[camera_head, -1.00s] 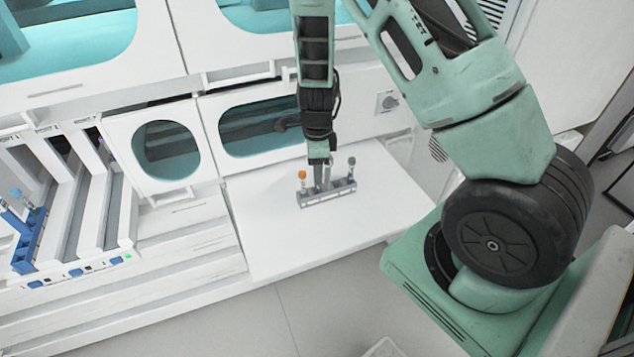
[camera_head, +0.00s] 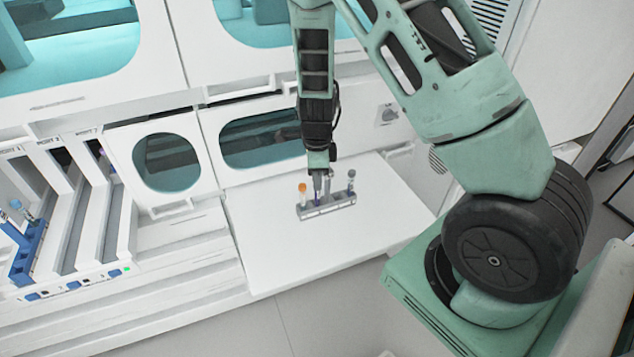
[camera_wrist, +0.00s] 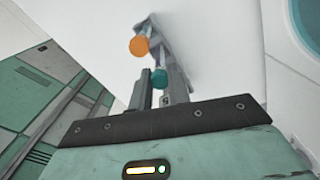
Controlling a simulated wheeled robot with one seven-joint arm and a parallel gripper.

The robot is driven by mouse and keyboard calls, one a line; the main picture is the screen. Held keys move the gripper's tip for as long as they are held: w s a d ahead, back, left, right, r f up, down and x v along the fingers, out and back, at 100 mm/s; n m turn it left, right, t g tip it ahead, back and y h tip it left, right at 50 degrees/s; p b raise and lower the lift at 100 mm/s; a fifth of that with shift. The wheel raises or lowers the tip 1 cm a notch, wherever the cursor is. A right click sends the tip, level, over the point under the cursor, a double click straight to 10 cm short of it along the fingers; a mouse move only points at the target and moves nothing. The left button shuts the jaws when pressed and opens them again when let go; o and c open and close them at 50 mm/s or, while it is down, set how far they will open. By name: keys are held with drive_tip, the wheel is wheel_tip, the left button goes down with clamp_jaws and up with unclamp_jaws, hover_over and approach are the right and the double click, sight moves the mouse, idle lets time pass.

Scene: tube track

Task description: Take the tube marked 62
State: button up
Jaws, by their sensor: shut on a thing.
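A small grey rack (camera_head: 328,210) stands on the white table, holding an orange-capped tube (camera_head: 302,189) at its left end and a grey-capped tube (camera_head: 351,176) at its right end. My gripper (camera_head: 320,182) points down at the rack's middle. In the wrist view, my gripper (camera_wrist: 160,84) is shut on a teal-capped tube (camera_wrist: 159,77), whose cap shows between the fingers. The orange cap (camera_wrist: 139,46) shows beyond it. The held tube's lower part is hidden, and I cannot tell whether it is clear of the rack. No tube number is readable.
The white table (camera_head: 270,255) is bare around the rack. A white cabinet front with a round-cornered window (camera_head: 166,162) stands behind. At the left, a blue rack (camera_head: 27,252) with tubes sits in a slotted white track station.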

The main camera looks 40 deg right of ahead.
wheel_tip(320, 180, up, 17)
drive_tip(key=shift+p, duration=0.3)
idle(0.4)
